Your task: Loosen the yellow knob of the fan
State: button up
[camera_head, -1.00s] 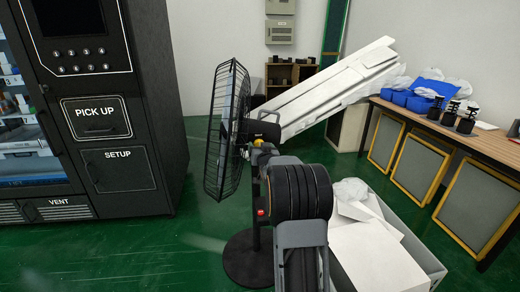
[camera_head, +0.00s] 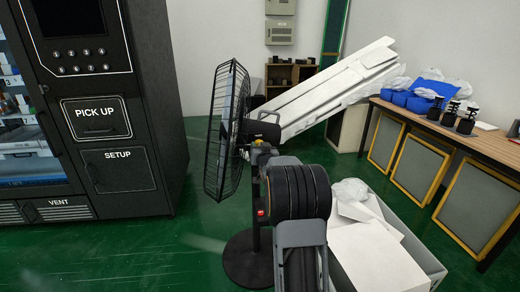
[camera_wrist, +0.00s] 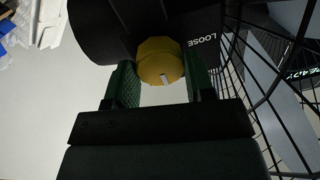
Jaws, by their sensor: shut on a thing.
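The black fan (camera_head: 229,130) stands upright on a round base, its cage facing left toward the vending machine. Its yellow knob (camera_wrist: 160,60) shows in the wrist view between the two green-padded fingers of my gripper (camera_wrist: 160,84), with a pale mark on its face. The word LOOSE is printed on the dark fan body just right of the knob. My gripper is shut on the knob. In the head view the knob (camera_head: 257,145) is a small yellow spot, and my arm hides most of the gripper and part of the fan's pole.
The fan's wire cage (camera_wrist: 265,70) is close on the right in the wrist view. A black vending machine (camera_head: 112,180) stands at left. A white bin (camera_head: 425,262) with white pieces and a wooden table (camera_head: 475,142) are at right. Green floor between machine and fan is clear.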

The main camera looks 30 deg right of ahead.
jog(key=shift+a+n+g+h+b, duration=0.1)
jog(key=shift+n+g+h+b, duration=0.15)
jog(key=shift+n+b, duration=3.95)
jog(key=shift+a+n+g+h+b, duration=0.15)
jog(key=shift+n+g+b, duration=0.1)
jog(key=shift+n+b, duration=3.95)
jog(key=shift+d+r+n, duration=0.1)
jog(key=shift+n, duration=0.2)
jog(key=o, duration=0.9)
jog(key=shift+w, duration=0.1)
jog(key=v, duration=1.4)
